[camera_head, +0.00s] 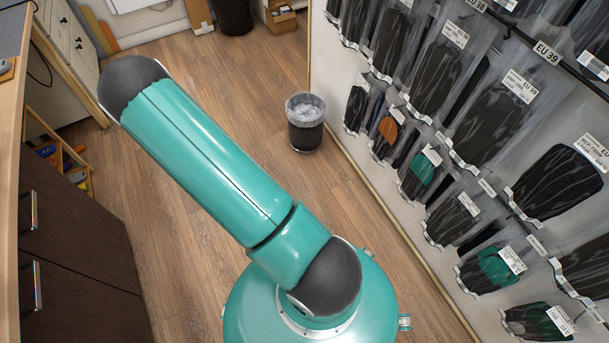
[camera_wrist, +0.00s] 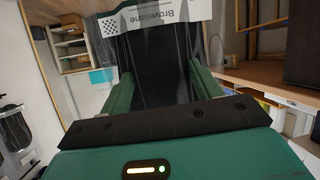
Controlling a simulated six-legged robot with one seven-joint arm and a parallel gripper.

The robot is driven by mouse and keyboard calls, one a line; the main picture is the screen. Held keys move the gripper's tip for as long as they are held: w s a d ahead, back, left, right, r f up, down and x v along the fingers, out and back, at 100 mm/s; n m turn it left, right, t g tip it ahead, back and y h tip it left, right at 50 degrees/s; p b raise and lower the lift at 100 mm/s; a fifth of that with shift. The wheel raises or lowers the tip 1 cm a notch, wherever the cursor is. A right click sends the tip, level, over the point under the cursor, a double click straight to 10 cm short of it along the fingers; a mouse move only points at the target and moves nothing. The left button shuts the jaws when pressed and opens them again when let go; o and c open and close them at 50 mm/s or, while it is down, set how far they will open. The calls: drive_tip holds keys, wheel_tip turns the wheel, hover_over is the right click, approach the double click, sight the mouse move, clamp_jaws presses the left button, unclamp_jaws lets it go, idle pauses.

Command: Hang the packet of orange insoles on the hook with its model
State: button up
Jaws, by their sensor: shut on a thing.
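My gripper (camera_wrist: 163,88) shows in the wrist view, its two green fingers shut on a clear packet (camera_wrist: 158,52). The packet has a white header with a checkered mark and lettering. What shows inside it looks black; no orange is visible on this side. In the head view the gripper and held packet are out of sight. A packet with an orange insole (camera_head: 388,128) hangs on the wall rack at right, among packets of dark insoles. Its hook is too small to make out.
A wire waste bin (camera_head: 305,122) stands on the floor by the wall. A dark cabinet (camera_head: 75,245) is at left.

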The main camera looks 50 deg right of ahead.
drive_tip(key=s+d+f+m+g+h, duration=0.25)
drive_tip(key=s+d+f, duration=0.25)
drive_tip(key=d, duration=0.4)
drive_tip(key=s+d+f+m+g+h, duration=0.2)
drive_tip(key=s+d+f+m+h, duration=0.25)
drive_tip(key=d, duration=0.55)
drive_tip(key=s+d+f+m+g+h, duration=0.1)
drive_tip(key=s+d+f+m+g, duration=0.35)
drive_tip(key=s, duration=0.55)
drive_tip(key=s+d+f+m+g+h, duration=0.1)
drive_tip(key=s+d+f+m+g, duration=0.15)
drive_tip(key=s+d+f, duration=0.65)
drive_tip(key=s+d+r, duration=0.1)
drive_tip(key=s+d, duration=0.3)
drive_tip(key=s, duration=0.1)
drive_tip(key=shift+s+r+g, duration=0.2)
drive_tip(key=shift+r+g, duration=0.1)
drive_tip(key=shift+g, duration=0.05)
drive_tip(key=shift+d, duration=0.1)
